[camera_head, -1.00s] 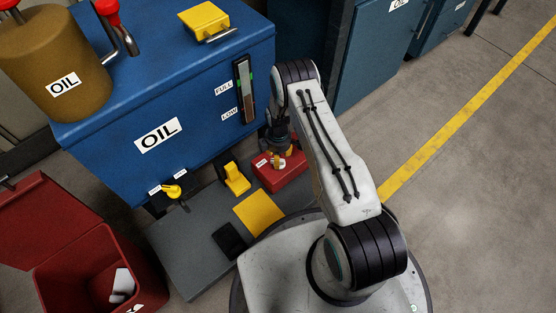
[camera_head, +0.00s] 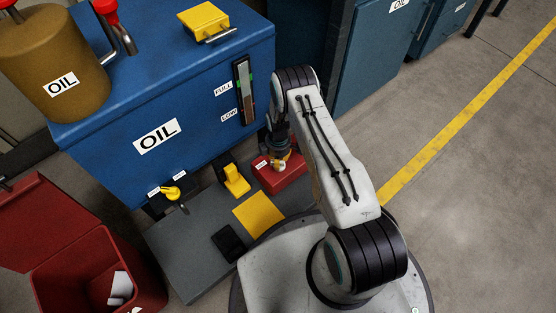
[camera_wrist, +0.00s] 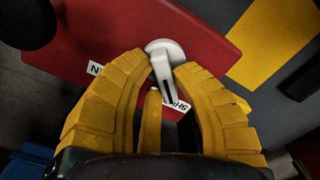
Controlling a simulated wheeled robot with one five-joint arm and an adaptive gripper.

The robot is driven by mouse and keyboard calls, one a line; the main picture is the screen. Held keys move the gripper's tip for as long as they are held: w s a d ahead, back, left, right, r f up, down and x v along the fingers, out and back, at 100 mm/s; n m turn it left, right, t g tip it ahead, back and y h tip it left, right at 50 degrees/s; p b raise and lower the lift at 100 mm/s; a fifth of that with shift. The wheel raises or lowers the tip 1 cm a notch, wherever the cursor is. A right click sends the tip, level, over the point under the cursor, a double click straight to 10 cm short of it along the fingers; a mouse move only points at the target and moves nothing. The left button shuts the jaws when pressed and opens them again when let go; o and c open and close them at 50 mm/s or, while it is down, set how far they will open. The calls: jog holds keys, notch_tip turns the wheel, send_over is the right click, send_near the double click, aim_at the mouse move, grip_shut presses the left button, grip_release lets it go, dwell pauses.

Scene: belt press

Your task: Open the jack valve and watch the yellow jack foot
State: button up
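The jack valve is a white lever (camera_wrist: 163,62) with a round hub on top of a red block (camera_wrist: 215,35). The yellow jack foot (camera_head: 236,181) appears to be the upright piece left of the red block, at the tank's base.
The blue oil tank (camera_head: 195,105) stands right behind the block. A yellow-handled valve (camera_head: 172,192) is on its lower front. A flat yellow square (camera_head: 259,211) lies on the grey plate (camera_head: 185,250). An open red bin (camera_head: 75,270) is at lower left. Floor at right is clear.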

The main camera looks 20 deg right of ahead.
grip_shut()
jog(key=shift+m, duration=0.3)
jog(key=m+b, duration=0.1)
jog(key=m, duration=0.2)
jog(key=shift+d+f+m+b, duration=0.1)
jog(key=shift+d+m+b, duration=0.05)
jog(key=shift+m+b, duration=0.25)
jog(key=m+b, duration=0.1)
jog(key=m, duration=0.3)
jog(key=shift+d, duration=0.15)
jog(key=m, duration=0.5)
jog(key=shift+d+b, duration=0.15)
jog(key=shift+b, duration=0.25)
jog(key=shift+s+m, duration=0.2)
jog(key=shift+m, duration=2.1)
